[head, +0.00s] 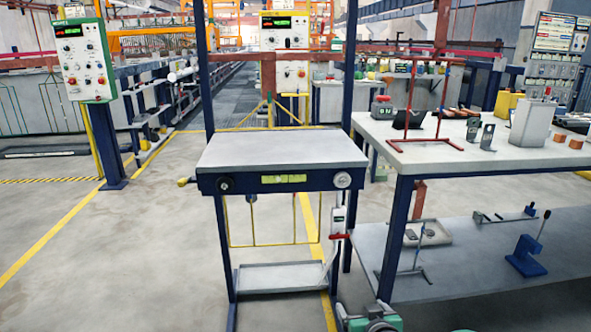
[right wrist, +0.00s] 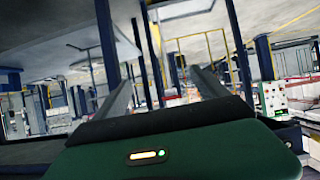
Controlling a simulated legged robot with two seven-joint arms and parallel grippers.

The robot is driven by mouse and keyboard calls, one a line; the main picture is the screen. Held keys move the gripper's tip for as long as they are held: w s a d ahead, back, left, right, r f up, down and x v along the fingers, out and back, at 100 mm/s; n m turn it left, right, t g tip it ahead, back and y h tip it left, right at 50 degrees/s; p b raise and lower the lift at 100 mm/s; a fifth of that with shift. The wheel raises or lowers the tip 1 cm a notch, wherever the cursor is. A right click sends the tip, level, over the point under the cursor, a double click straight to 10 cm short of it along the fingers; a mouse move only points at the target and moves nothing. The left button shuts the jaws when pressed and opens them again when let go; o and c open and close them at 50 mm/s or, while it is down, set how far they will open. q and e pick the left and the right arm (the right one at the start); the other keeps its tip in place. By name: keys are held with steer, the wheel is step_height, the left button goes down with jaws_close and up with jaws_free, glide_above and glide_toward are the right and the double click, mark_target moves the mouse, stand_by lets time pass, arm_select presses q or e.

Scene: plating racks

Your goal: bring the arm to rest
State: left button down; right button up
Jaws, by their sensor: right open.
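My right gripper shows at the bottom edge of the head view as a green and grey body (head: 372,320), cut off by the frame. In the right wrist view its two long grey fingers (right wrist: 160,82) stand apart, with nothing seen between them. The green housing with a small lit indicator (right wrist: 148,155) fills the bottom of that view. The wrist view is tilted. My left gripper is in neither view.
A grey-topped stand (head: 283,150) with blue legs is ahead. A workbench (head: 470,157) at right carries a red frame (head: 408,110) and several small items; its lower shelf (head: 460,272) holds a blue clamp-like tool (head: 526,258). Open floor (head: 130,260) lies at left.

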steer(key=s+g+p, duration=0.7)
steer(key=s+g, duration=0.3)
steer(key=s, duration=1.8)
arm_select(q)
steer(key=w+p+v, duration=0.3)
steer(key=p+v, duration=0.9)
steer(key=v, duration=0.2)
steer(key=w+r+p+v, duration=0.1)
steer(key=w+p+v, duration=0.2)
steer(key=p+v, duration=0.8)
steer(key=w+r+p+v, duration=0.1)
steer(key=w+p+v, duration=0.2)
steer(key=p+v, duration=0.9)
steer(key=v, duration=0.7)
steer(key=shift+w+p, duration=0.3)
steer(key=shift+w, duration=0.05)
arm_select(e)
steer(key=w+v, duration=0.3)
steer(key=v, duration=1.4)
steer(key=w+a+r+v, duration=0.1)
steer(key=w+v, duration=0.3)
steer(key=v, duration=1.4)
steer(key=shift+w+d+r+m, duration=0.3)
steer(key=shift+w+d+r, duration=0.05)
steer(key=shift+w+r, duration=0.25)
